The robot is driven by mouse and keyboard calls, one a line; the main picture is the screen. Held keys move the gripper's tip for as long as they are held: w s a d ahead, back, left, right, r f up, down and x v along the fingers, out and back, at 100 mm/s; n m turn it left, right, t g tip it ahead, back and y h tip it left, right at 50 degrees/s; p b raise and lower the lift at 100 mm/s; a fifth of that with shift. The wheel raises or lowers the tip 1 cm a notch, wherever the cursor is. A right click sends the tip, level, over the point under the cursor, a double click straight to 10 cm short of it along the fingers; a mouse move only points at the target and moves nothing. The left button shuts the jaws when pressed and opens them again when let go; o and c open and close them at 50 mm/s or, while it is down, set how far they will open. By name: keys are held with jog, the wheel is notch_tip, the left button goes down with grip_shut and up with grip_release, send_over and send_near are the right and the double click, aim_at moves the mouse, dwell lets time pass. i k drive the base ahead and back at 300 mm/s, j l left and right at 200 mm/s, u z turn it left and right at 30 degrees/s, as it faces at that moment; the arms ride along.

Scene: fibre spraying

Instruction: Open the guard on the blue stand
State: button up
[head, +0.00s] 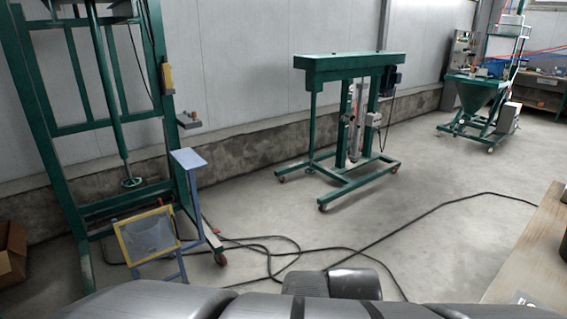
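The blue stand (188,158) is at the left of the head view, in front of a tall green frame. It has a small flat top and thin blue legs. The guard (148,234) is a yellow-framed panel with a greyish see-through pane, low on the stand's left side and slightly tilted. I cannot tell from this view whether it is latched or ajar. My gripper's fingers do not show.
A tall green frame (84,128) stands behind the blue stand. Black cables (290,246) lie across the floor. A wheeled green machine (350,62) stands mid-view. A cardboard box (12,253) is at far left, and a wooden tabletop (532,262) at lower right. Floor between is mostly open.

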aim_at(116, 225)
jog(key=u, duration=1.35)
